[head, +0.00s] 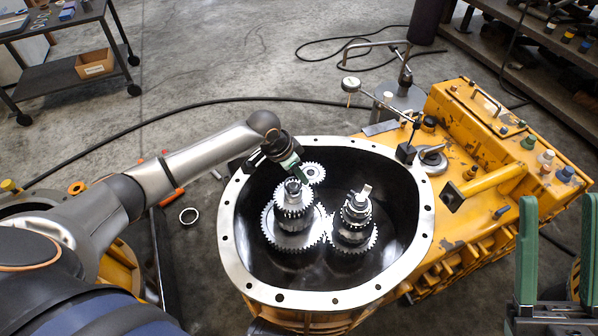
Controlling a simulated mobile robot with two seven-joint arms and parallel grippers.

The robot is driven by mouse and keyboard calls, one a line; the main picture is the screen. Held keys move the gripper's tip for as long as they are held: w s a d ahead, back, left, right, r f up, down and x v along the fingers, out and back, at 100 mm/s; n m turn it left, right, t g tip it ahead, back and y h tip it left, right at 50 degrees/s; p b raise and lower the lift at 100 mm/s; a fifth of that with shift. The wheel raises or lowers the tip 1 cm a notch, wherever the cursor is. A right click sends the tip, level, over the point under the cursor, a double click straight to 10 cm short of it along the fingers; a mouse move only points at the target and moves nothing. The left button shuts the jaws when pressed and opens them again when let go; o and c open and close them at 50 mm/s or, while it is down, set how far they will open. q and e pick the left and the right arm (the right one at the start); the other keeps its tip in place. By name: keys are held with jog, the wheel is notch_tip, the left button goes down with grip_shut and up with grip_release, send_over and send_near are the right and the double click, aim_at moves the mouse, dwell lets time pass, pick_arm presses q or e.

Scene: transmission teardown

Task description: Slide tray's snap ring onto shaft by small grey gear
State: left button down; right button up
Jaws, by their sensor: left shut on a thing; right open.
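My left gripper (294,168) reaches in from the left over the round housing (228,235). Its green fingers are shut just above the top of the left gear shaft (293,188). They hold a small thing, apparently the snap ring, which the fingers mostly hide; I cannot tell whether it touches the shaft. A small grey gear (313,173) sits just right of the fingers, behind that shaft. A large gear (296,240) is lower on the same shaft. My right gripper (558,197) is open and empty at the lower right. I cannot clearly pick out the tray.
A second gear shaft (356,208) stands upright to the right inside the housing. The housing's metal rim surrounds both shafts. A dial gauge on a jointed arm (351,85) stands behind the rim. The yellow casing (480,130) fills the right.

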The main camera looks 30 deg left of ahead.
pick_arm(q)
jog(key=shift+f, duration=0.95)
jog(key=shift+c, duration=0.5)
grip_release()
